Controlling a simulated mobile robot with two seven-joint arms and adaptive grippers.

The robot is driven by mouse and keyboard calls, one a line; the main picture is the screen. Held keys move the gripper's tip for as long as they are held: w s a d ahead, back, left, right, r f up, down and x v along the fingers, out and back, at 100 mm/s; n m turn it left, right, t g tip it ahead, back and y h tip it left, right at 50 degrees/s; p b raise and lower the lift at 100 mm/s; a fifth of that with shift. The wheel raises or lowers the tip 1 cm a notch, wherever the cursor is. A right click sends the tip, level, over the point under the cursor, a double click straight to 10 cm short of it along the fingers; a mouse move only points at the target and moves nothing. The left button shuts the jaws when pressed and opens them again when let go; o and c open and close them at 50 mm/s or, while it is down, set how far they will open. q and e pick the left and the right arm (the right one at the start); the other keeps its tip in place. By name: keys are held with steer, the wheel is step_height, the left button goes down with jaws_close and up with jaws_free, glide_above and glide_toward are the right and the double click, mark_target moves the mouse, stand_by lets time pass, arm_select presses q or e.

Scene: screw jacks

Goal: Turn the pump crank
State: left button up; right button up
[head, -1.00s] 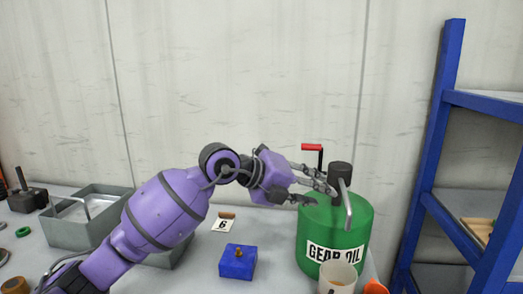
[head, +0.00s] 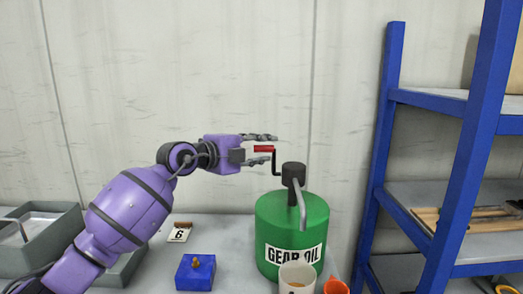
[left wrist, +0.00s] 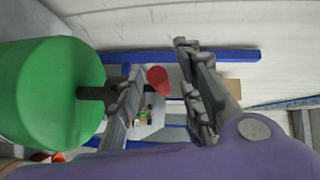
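The green gear oil can (head: 272,232) stands on the bench, with a dark pump head (head: 293,172) and a grey spout (head: 299,205) on top. A black crank (head: 277,164) rises from the pump's left side and ends in a red handle (head: 264,149). My left gripper (head: 271,149) points right at handle height, its fingers apart above and below the handle. In the left wrist view the red handle (left wrist: 157,78) appears between the open fingers (left wrist: 163,90), with no clear contact. The green can (left wrist: 50,90) is on the left there. My right gripper is out of view.
A white cup (head: 297,277) and an orange item (head: 335,286) stand in front of the can. A blue box (head: 195,272), a card marked 6 (head: 179,234) and grey trays (head: 40,240) are to the left. A blue shelf rack (head: 385,140) stands at right.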

arm_select(q)
steer(key=shift+w+d, duration=0.2)
steer(key=shift+d, duration=0.05)
jaws_close()
stand_by(0.3)
